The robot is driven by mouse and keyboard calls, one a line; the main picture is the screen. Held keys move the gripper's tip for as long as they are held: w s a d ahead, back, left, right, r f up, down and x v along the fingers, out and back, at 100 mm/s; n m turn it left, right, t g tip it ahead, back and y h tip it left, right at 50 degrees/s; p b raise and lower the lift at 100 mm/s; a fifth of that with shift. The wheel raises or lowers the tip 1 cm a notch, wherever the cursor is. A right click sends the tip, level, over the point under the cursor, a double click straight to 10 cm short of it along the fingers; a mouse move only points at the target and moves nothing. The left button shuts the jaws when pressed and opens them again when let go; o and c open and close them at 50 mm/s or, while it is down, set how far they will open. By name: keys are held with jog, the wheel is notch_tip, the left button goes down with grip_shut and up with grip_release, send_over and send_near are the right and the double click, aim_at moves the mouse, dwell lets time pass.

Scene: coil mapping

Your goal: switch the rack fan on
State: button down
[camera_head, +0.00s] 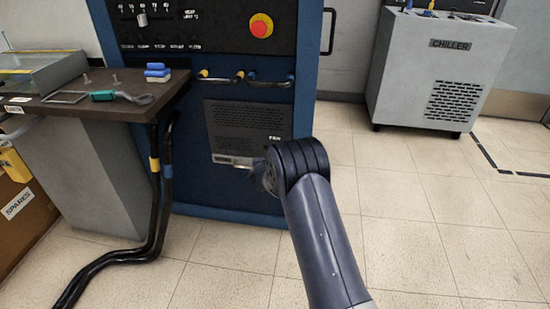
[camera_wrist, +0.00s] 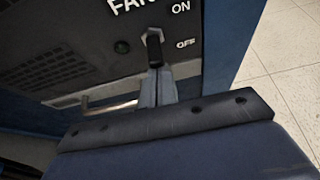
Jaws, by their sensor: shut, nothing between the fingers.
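The rack fan panel (camera_head: 240,122) is a dark grey vented plate low on the blue rack, marked FAN. In the wrist view, the fan switch (camera_wrist: 154,42) is a small black toggle left of the ON and OFF labels. I cannot tell for sure which label its lever points to. A dark green lamp (camera_wrist: 122,46) beside it looks unlit. My gripper (camera_wrist: 156,76) is shut and empty, its fingertips just below the toggle. They look very close to it; I cannot tell whether they touch. In the head view my wrist hides the switch.
A metal bar handle (camera_wrist: 98,106) crosses the panel's lower part. Black cables (camera_head: 160,190) hang left of the rack beside a workbench (camera_head: 130,80). A red emergency button (camera_head: 261,26) sits higher on the rack. A grey chiller (camera_head: 435,70) stands at right; the floor between is clear.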

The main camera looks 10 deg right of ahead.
jog(key=shift+r+b, duration=0.4)
jog(key=shift+r, duration=0.4)
jog(key=shift+r+p, duration=0.35)
jog(key=shift+r, duration=0.3)
jog(key=shift+r, duration=0.1)
